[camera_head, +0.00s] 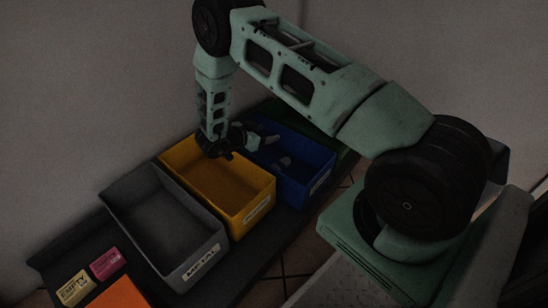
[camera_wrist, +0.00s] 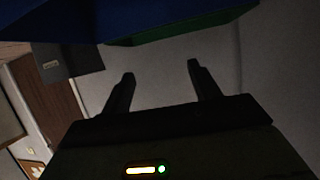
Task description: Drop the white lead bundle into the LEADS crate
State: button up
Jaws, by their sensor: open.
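My gripper (camera_head: 262,139) hangs over the blue crate (camera_head: 318,178), near its border with the yellow crate (camera_head: 245,208). In the wrist view my gripper (camera_wrist: 160,70) has its two fingers spread, with nothing between them. A small pale grey shape (camera_head: 286,162) shows inside the blue crate below the gripper; I cannot tell whether it is the white lead bundle. The labels on the yellow and blue crates are too small and dark to read, so I cannot tell which crate is LEADS.
A grey crate (camera_head: 119,198) labelled METAL stands left of the yellow one. A green crate (camera_head: 347,158) is partly hidden behind my arm. Yellow (camera_head: 75,288) and pink (camera_head: 108,264) boxes and an orange item (camera_head: 118,294) lie at the lower left. Walls stand close behind.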

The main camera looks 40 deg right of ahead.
jog(key=p+v, duration=0.3)
jog(key=v, duration=0.8)
